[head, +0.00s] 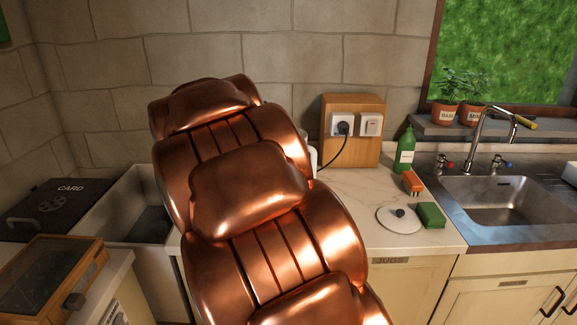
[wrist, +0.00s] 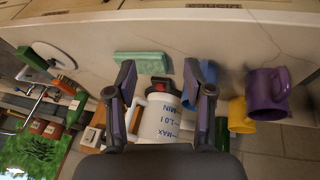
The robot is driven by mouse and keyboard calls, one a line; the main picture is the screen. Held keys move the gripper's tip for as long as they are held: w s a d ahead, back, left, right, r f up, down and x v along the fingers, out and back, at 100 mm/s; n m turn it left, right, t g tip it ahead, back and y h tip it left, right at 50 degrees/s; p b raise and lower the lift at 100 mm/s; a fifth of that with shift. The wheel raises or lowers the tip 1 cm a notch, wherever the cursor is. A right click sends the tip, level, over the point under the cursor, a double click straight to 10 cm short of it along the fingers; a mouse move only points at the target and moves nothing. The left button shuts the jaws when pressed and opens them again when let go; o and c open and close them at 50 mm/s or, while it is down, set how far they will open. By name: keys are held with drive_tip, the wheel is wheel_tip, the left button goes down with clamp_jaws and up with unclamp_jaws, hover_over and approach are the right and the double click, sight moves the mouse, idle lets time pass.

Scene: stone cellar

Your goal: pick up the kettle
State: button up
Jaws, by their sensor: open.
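The kettle (wrist: 160,120) is white with blue MIN and MAX marks and a white handle on its left side in the wrist view. It appears upside down in that picture, and its lower part in the picture is cut off by my gripper's body. My gripper (wrist: 160,75) is open, with its two dark fingers to either side of the kettle in the picture. Whether they touch it I cannot tell. In the head view my copper arm hides the gripper and nearly all of the kettle; a white sliver (head: 313,160) shows beside the arm.
A purple mug (wrist: 266,95), a yellow mug (wrist: 238,115) and a blue item (wrist: 190,95) stand close to the kettle. A pale green block (wrist: 143,65) lies near the fingertips. The counter (head: 385,185) also holds a green bottle (head: 405,152) and a round lid (head: 392,222).

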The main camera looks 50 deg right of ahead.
sight(313, 171)
drive_tip(key=w+d+m+h+b, duration=0.1)
drive_tip(key=w+d+m+h, duration=0.2)
drive_tip(key=d, duration=1)
drive_tip(key=w+d+m+h, duration=0.1)
drive_tip(key=w+d+m, duration=0.3)
drive_tip(key=d, duration=0.9)
drive_tip(key=shift+s+d+r+p+x, duration=0.15)
drive_tip(key=shift+p+x, duration=0.3)
drive_tip(key=shift+x, duration=0.75)
drive_tip(key=shift+s+d+r+p+x, duration=0.1)
drive_tip(key=shift+s+p+x, duration=0.3)
drive_tip(key=shift+x, duration=0.8)
drive_tip(key=shift+s+p+x, duration=0.1)
drive_tip(key=shift+p+x, duration=0.45)
drive_tip(key=shift+x, duration=0.7)
drive_tip(key=shift+c, duration=0.3)
clamp_jaws()
drive_tip(key=shift+r, duration=0.1)
